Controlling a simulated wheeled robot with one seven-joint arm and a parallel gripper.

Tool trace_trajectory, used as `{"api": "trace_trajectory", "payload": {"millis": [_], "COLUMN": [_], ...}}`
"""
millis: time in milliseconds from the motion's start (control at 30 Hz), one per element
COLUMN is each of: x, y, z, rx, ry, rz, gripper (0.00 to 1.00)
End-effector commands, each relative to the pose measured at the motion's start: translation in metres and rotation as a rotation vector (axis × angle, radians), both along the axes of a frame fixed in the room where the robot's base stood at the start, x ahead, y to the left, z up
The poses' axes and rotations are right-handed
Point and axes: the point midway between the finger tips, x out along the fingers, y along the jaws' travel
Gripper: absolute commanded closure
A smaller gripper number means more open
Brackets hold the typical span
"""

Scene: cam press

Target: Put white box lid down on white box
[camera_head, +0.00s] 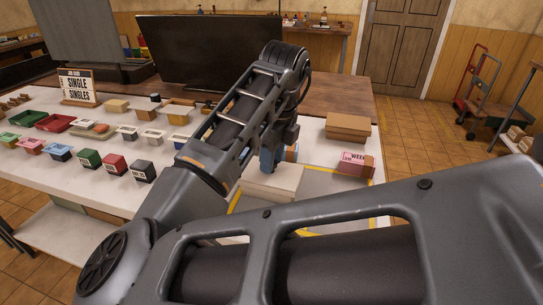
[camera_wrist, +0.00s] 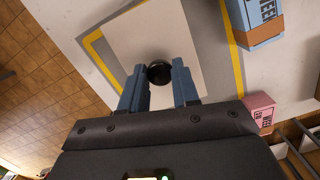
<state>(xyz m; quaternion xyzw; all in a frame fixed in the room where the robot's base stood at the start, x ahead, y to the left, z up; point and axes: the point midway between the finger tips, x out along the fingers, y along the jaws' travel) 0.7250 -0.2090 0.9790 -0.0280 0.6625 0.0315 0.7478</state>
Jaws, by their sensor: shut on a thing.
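The white box (camera_head: 270,187) stands on a grey mat edged in yellow, with my gripper (camera_head: 270,165) directly over it. In the wrist view, the white box lid (camera_wrist: 130,45) shows as a pale square with a round black knob (camera_wrist: 159,73). The two blue fingers of my gripper (camera_wrist: 160,88) are on either side of the knob, shut on it. The lid covers the box below in the wrist view. My arm hides part of the box and fingers in the head view, so I cannot tell whether the lid touches the box.
A blue and brown box (camera_wrist: 262,22) lies close beside the lid. A pink box (camera_head: 354,163) and a brown box (camera_head: 348,127) stand to the right. Several small coloured boxes and trays (camera_head: 89,159) fill the table's left side. A dark screen (camera_head: 207,55) stands behind.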

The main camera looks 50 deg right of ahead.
Motion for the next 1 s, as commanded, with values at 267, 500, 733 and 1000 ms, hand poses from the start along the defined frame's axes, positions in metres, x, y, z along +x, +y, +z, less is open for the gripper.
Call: {"api": "trace_trajectory", "payload": {"millis": [267,500,733,1000], "x": [0.0001,0.0001,0.0000,-0.0006], "y": [0.0000,0.0000,0.0000,-0.0003], "z": [-0.0007,-0.0007,-0.0007,0.0063], "rx": [0.000,0.000,0.000,0.000], "ry": [0.000,0.000,0.000,-0.001], "rz": [0.000,0.000,0.000,-0.001], "gripper": [1.00,0.54,0.40,0.40]}}
